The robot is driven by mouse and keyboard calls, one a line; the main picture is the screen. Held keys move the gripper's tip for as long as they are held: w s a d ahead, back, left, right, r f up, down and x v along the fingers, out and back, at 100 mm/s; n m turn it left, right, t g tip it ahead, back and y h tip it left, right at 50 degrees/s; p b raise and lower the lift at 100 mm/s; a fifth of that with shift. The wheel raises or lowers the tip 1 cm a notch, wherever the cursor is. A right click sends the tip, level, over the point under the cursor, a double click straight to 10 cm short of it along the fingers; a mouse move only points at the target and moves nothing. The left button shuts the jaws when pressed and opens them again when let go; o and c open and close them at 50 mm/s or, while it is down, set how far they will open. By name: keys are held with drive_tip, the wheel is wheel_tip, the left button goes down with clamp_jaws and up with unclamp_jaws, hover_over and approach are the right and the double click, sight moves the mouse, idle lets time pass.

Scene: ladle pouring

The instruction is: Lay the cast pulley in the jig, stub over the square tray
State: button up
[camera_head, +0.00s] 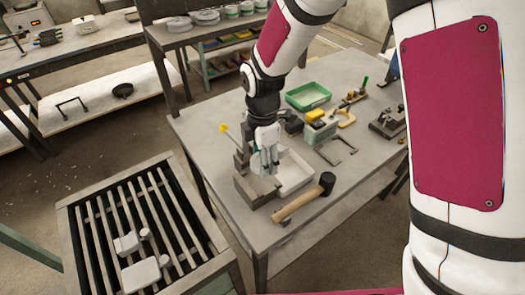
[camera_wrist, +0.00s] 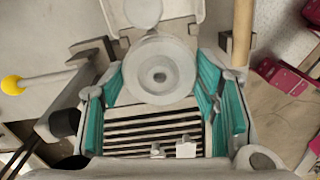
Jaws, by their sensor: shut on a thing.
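The cast pulley (camera_wrist: 165,72) is a pale grey disc with a raised hub and centre hole. It sits between the teal finger pads of my gripper (camera_wrist: 160,95), which is shut on it. A rounded stub (camera_wrist: 143,11) shows at its top edge in the wrist view, over the square tray (camera_wrist: 182,28). In the head view my gripper (camera_head: 265,160) points down at the grey jig (camera_head: 252,196), with the white square tray (camera_head: 297,175) to its right. The fingers hide much of the pulley there; I cannot tell whether it touches the jig.
A yellow-knobbed lever (camera_head: 224,129) stands beside the jig. A mallet (camera_head: 303,198) lies at the table's front edge. A slatted grate (camera_head: 105,215) at left holds pale castings (camera_head: 142,274).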

sight(264, 180)
drive_tip(key=shift+f+b, duration=0.9)
drive_tip(key=shift+f, duration=1.65)
drive_tip(key=shift+f, duration=0.15)
drive_tip(key=shift+s+d+f, duration=0.1)
drive_tip(key=shift+f, duration=0.25)
drive_tip(key=shift+s+f+b, duration=0.1)
drive_tip(key=shift+f+b, duration=0.1)
drive_tip(key=shift+b, duration=0.15)
drive_tip(key=shift+c, duration=0.9)
drive_tip(key=o, duration=1.7)
drive_tip(key=shift+f, duration=0.2)
drive_tip(key=shift+o, duration=0.2)
drive_tip(key=shift+r, duration=0.15)
drive_tip(key=shift+r, duration=0.1)
